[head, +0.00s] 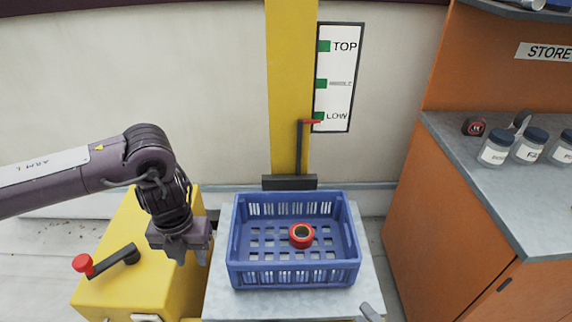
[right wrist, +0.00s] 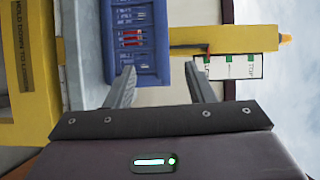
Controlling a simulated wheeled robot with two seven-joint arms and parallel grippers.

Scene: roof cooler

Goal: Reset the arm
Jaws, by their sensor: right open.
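My left arm (head: 60,180) comes in from the left in the head view. Its gripper (head: 192,257) hangs fingers down just left of the blue crate, above the yellow box's right side; its two fingertips stand apart with nothing seen between them. My right gripper (right wrist: 162,82) is open and empty in the right wrist view, its fingers wide apart, with the crate (right wrist: 152,72) beyond them. In the head view only a grey finger end (head: 371,312) of it shows at the bottom edge, right of the crate's front.
A blue crate (head: 290,276) holding a red tape roll (head: 301,236) stands on a grey platform (head: 217,300). A red pointer (head: 312,122) is at LOW on the sign (head: 338,80). A red-knobbed crank (head: 82,263) sits on the yellow box (head: 150,285). Jars (head: 495,148) stand on the right counter.

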